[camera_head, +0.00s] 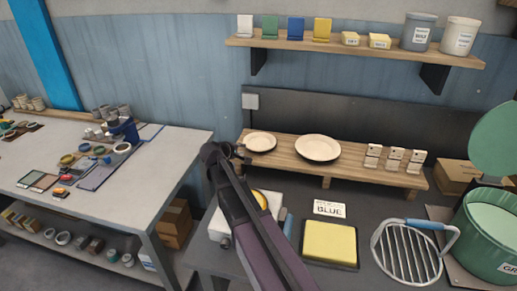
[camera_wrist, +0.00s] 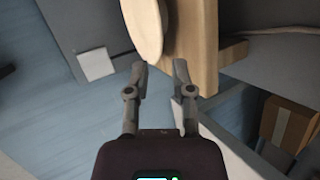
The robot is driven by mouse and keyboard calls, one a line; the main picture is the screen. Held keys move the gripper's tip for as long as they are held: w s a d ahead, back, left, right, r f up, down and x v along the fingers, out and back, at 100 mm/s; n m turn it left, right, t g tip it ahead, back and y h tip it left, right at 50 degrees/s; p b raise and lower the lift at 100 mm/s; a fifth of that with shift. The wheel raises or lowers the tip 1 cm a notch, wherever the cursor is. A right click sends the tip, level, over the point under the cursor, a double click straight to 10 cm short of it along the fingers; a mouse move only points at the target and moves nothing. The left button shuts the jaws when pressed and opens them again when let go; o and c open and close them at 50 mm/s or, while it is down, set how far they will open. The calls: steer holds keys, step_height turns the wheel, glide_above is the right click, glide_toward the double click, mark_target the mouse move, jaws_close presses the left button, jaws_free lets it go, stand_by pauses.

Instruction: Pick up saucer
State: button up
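The saucer (camera_head: 260,142) is a small cream-white round dish lying flat at the left end of a low wooden shelf (camera_head: 345,165). My gripper (camera_head: 237,150) is just left of the saucer, at the shelf's left end. In the wrist view the saucer (camera_wrist: 146,24) shows at the top, nearly edge-on, against the wooden shelf (camera_wrist: 203,50). My gripper (camera_wrist: 160,67) is open there, its two fingers apart with nothing held between them. The fingertips are close to the saucer's near rim; I cannot tell whether they touch it or the shelf.
A larger plate (camera_head: 318,148) and several small white stands (camera_head: 395,159) share the shelf. In front are a yellow pad (camera_head: 330,243), a wire rack (camera_head: 407,252) and a green bucket (camera_head: 490,235). A cluttered table (camera_head: 170,150) is at left. An upper shelf (camera_head: 355,48) hangs above.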

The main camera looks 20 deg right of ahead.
mark_target(250, 148)
steer(key=shift+x, duration=0.9)
steer(key=shift+b+x, duration=1.3)
steer(key=shift+x, duration=0.7)
steer(key=shift+w+d+f, duration=0.25)
steer(key=shift+d+f, duration=0.1)
steer(key=shift+d, duration=0.1)
jaws_close()
